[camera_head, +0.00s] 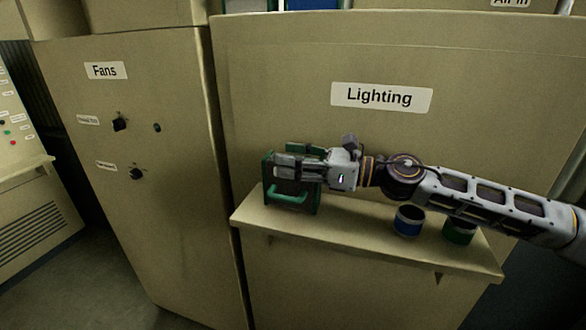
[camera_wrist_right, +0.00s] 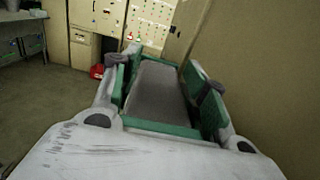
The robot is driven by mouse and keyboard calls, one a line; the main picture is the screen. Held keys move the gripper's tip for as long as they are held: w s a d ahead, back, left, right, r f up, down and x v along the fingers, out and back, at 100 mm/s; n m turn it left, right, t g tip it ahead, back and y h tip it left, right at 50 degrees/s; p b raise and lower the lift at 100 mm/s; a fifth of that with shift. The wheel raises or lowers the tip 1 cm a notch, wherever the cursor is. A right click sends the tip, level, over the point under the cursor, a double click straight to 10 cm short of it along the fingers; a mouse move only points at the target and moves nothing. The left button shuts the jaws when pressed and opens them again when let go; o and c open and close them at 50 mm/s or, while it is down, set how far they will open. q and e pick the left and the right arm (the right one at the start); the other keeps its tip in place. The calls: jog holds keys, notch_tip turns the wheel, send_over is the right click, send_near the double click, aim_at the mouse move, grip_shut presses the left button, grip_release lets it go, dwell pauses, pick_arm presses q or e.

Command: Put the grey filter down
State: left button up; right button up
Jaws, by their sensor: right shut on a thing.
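The grey filter (camera_wrist_right: 157,90) is a grey block in a green frame, seen close up in the right wrist view. In the head view its green frame (camera_head: 289,196) stands upright at the left end of the beige shelf (camera_head: 350,246). My right gripper (camera_head: 300,168) reaches in from the right and is shut on the filter, with a finger on each side of the frame in the right wrist view (camera_wrist_right: 160,88). The filter's lower edge looks at or just above the shelf top; I cannot tell if it touches. My left gripper is not in view.
A blue-banded can (camera_head: 408,222) and a green-banded can (camera_head: 459,232) stand on the shelf's right part, below my right arm. The beige Lighting cabinet (camera_head: 300,100) rises behind the shelf. The Fans cabinet (camera_head: 130,190) with knobs is at left. The shelf middle is clear.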

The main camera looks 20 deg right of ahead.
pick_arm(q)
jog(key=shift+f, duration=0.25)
pick_arm(e)
jog(key=shift+f, duration=0.55)
pick_arm(q)
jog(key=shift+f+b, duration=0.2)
jog(key=shift+b, duration=0.1)
pick_arm(e)
jog(key=shift+f, duration=0.15)
jog(key=o, duration=1.1)
jog(key=shift+c, duration=0.2)
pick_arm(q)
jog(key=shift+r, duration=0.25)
pick_arm(e)
jog(key=shift+r, duration=0.25)
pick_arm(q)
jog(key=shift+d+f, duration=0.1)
pick_arm(e)
jog(key=shift+f, duration=0.1)
